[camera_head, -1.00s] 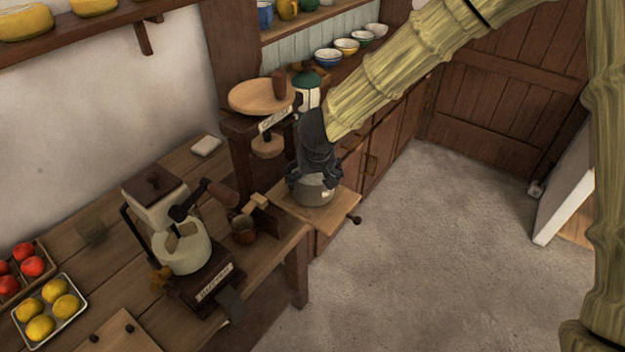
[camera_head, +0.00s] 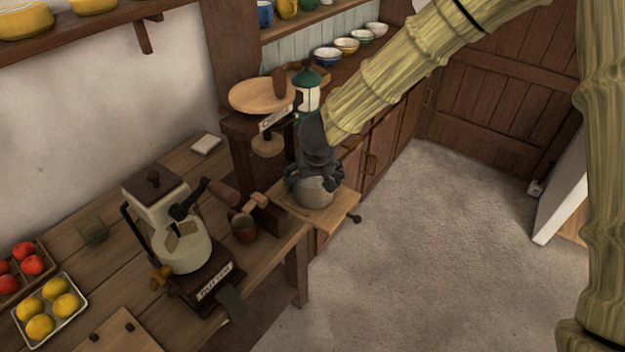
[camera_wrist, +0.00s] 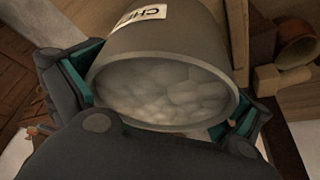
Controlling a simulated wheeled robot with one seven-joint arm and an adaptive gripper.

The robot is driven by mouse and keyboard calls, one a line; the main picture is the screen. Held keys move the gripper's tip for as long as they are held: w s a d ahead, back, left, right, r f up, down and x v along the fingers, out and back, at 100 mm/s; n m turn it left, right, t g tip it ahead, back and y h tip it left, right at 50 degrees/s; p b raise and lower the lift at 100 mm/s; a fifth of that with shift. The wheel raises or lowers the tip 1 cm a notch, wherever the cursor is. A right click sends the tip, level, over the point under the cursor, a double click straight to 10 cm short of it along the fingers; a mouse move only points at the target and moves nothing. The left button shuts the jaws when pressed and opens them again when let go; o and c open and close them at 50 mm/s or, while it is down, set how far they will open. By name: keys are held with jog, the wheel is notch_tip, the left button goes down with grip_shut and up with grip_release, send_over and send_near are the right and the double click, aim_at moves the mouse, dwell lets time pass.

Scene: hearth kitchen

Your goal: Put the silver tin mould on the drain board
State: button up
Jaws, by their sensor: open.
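The silver tin mould (camera_head: 315,196) stands on a light wooden board (camera_head: 345,203), which looks like the drain board, at the far end of the table. In the wrist view the mould (camera_wrist: 170,45) has a pale, partly visible label and is full of whitish lumps. My gripper (camera_head: 315,183) is over the mould from above, with its open fingers on either side of the rim. The wrist view shows my gripper (camera_wrist: 163,98) with teal-lined fingers; I cannot tell whether they touch the mould. My gripper hides part of the mould in the head view.
A round wooden plate (camera_head: 262,95) is on a stand behind. A tray of lemons (camera_head: 50,308) is at lower left.

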jog(key=v, duration=1.2)
jog(key=shift+p, duration=0.4)
jog(key=shift+r, duration=0.1)
dwell(0.5)
